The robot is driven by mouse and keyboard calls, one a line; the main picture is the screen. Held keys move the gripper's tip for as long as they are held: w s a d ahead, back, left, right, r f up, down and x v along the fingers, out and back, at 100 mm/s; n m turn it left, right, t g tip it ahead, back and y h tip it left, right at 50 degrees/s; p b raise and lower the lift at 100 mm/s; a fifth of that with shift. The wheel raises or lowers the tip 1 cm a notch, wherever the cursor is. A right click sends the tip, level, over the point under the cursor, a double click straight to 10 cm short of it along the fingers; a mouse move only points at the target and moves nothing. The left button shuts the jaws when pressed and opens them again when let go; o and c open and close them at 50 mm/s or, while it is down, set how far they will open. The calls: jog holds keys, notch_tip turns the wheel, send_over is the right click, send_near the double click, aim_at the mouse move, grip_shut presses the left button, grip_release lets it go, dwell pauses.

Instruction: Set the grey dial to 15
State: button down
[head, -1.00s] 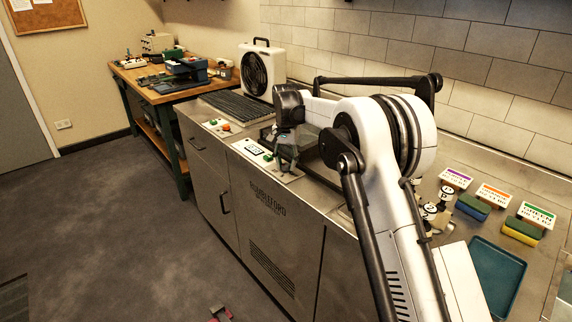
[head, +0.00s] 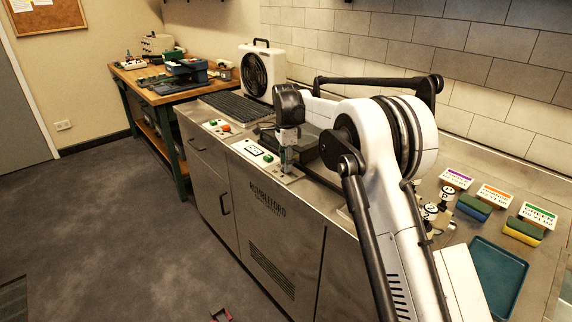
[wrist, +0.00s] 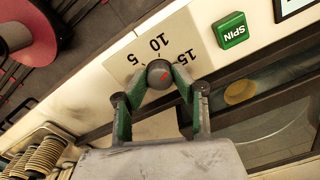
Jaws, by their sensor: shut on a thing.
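The grey dial (wrist: 160,73) is a small round knob with a red mark, on a pale panel (wrist: 122,62) printed 5, 10 and 15. In the wrist view its red mark slants up and right, roughly toward the 15; the exact setting is hard to read. My gripper (wrist: 158,76) has a green-grey finger on either side of the dial and is shut on it. In the head view my gripper (head: 287,170) points down at the counter's front panel, and the dial cannot be made out there.
An open well with a yellow round thing (wrist: 239,92) lies close to the fingers. Behind my arm are a fan (head: 262,70) and a dark ribbed mat (head: 245,108). A blue tray (head: 497,275) stands at the right.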

jog(key=shift+m, duration=2.1)
jog(key=c, duration=1.4)
grip_release()
notch_tip(320, 180, up, 12)
jog(key=shift+r, duration=0.1)
